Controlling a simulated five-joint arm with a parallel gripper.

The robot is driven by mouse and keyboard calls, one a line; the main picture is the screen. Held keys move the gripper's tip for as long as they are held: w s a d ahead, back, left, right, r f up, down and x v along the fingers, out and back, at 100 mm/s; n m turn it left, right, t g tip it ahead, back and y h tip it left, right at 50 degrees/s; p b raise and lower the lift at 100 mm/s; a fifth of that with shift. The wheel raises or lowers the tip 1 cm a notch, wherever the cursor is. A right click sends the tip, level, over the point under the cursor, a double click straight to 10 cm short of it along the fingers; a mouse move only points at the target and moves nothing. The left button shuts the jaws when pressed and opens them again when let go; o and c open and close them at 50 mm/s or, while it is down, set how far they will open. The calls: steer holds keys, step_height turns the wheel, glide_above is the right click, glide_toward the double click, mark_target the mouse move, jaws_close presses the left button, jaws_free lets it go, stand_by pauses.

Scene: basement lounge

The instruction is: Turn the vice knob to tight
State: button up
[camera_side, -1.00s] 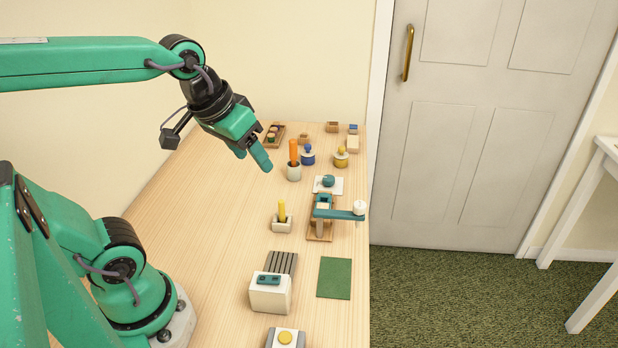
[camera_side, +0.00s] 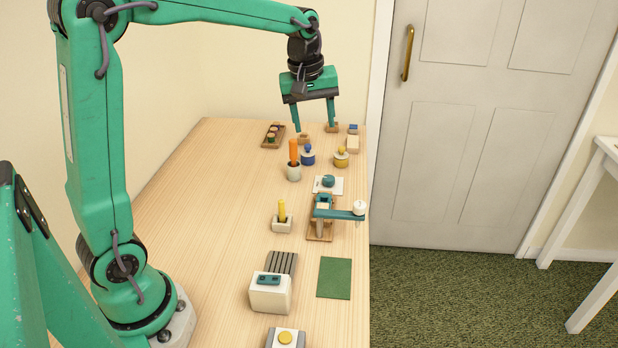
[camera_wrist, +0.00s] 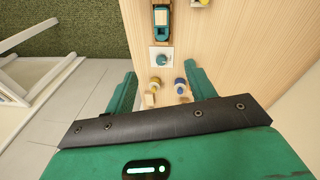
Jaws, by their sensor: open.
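A round teal knob (camera_side: 328,181) sits on a white plate (camera_side: 338,189) on the table; it also shows in the wrist view (camera_wrist: 161,60). Its pointer and any markings are too small to read. Beside it, nearer the side camera, a teal vice-like device (camera_side: 323,203) stands on a wooden base, with a teal arm and a white round cap (camera_side: 359,207). In the wrist view this device is at the top (camera_wrist: 161,18). My gripper (camera_side: 314,127) is open and empty, fingers pointing down, high above the table's far end, apart from the knob.
A blue-topped jar (camera_side: 308,156) and a yellow jar (camera_side: 341,158) stand beyond the knob. A yellow peg in a block (camera_side: 282,218) and a white box (camera_side: 270,293) are nearer. The table's left side is clear.

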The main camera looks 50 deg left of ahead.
steer(key=w+a+f+n+g, duration=0.1)
steer(key=w+a+f+n, duration=0.4)
steer(key=w+f, duration=0.3)
steer(key=n+g, duration=0.2)
steer(key=n, duration=0.2)
glide_toward(329, 177)
steer(key=shift+s, duration=0.3)
steer(key=shift+w+a+f, duration=0.1)
steer(key=shift+a+f, duration=0.1)
steer(key=shift+f, duration=0.15)
steer(key=shift+f, duration=0.1)
steer(key=shift+s+f, duration=0.1)
steer(key=shift+f, duration=1.8)
steer(key=shift+s+f, duration=0.15)
steer(key=shift+f, duration=1.75)
steer(key=c, duration=1)
steer(key=shift+o, duration=0.2)
